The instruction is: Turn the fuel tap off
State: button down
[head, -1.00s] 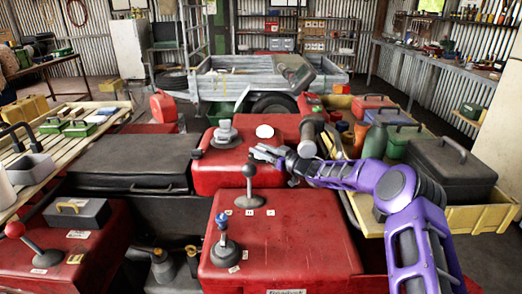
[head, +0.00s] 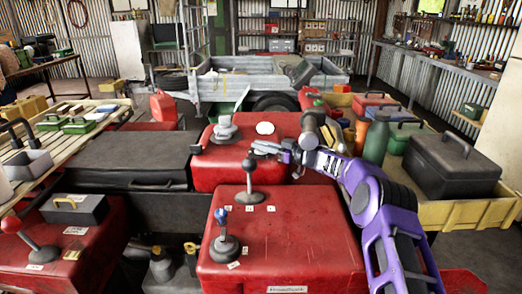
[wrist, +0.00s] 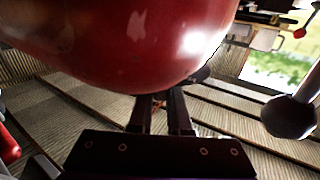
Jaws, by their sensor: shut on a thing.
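The red tank (head: 285,128) has a grey cap (head: 224,130) on top. My gripper (head: 262,149) is at the tank's near side, behind the grey-knobbed lever (head: 248,175). In the wrist view my gripper's fingers (wrist: 164,100) are close together under the tank's curved red edge (wrist: 130,45), shut on a small dark part at the tips. That part sits where a fuel tap would be; it is mostly hidden, so its handle's angle cannot be told. The grey ball of a lever (wrist: 290,117) is at right in the wrist view, apart from the fingers.
A blue-knobbed lever (head: 222,225) stands on the red cover (head: 285,240) nearer me. A red-knobbed lever (head: 22,232) is at left. A black toolbox (head: 455,162) and a green bottle (head: 376,140) stand in the yellow tray (head: 450,218) at right.

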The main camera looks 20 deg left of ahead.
jog(key=shift+w+d+n+g+b, duration=0.35)
jog(key=shift+w+n+g+b, duration=0.05)
jog(key=shift+g+b, duration=0.15)
jog(key=shift+s+a+r+n+g+b, duration=0.2)
jog(key=shift+n+g+b, duration=0.15)
jog(key=shift+g, duration=0.2)
jog(key=c, duration=0.9)
grip_release()
jog(key=shift+d+f+y, duration=0.1)
jog(key=shift+y, duration=0.2)
jog(key=shift+o, duration=0.2)
jog(key=shift+s, duration=0.1)
jog(key=shift+a, duration=0.2)
jog(key=shift+w+d+m+t+p, duration=0.3)
jog(key=shift+m+t+p, duration=0.2)
jog(key=shift+p, duration=0.15)
jog(key=shift+t, duration=0.3)
